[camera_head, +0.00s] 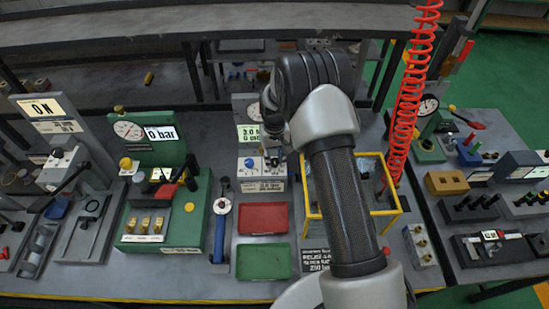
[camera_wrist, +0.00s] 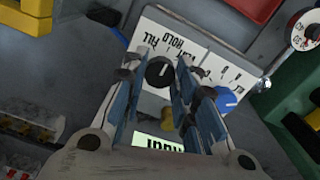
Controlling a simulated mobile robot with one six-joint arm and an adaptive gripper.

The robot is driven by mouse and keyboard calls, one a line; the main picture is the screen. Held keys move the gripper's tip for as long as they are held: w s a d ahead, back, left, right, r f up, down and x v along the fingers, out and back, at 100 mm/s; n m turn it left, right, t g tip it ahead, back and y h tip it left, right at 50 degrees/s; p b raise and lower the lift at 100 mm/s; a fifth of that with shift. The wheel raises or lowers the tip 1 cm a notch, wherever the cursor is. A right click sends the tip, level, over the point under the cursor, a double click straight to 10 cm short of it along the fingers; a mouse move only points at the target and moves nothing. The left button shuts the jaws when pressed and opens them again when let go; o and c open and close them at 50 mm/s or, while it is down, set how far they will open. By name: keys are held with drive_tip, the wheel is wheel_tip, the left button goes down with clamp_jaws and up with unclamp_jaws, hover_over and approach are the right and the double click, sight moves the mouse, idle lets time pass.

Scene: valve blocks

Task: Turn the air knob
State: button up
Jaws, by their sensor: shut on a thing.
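A black round knob (camera_wrist: 158,72) sits on a white control plate (camera_wrist: 172,44) with the printed words FILL and HOLD near it. My gripper (camera_wrist: 157,76) has one finger on each side of this knob in the wrist view and is shut on it. A blue knob (camera_wrist: 226,98) stands on the same plate, just right of the right finger. The panel also shows in the head view as a white face (camera_head: 252,167) with a blue knob (camera_head: 249,162), under a green display (camera_head: 248,133). My arm and wrist partly cover the panel there.
A yellow frame (camera_head: 395,211) stands right of the panel, behind my arm. A red tray (camera_head: 263,219) and a green tray (camera_head: 264,262) lie in front. A green gauge block (camera_head: 160,215) is on the left. A red coiled hose (camera_head: 408,90) hangs at the right.

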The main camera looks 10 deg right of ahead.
sight(274, 161)
drive_tip(key=o, duration=1.1)
drive_tip(key=shift+r, duration=0.15)
wheel_tip(274, 161, up, 12)
drive_tip(key=shift+f, duration=0.1)
idle(0.4)
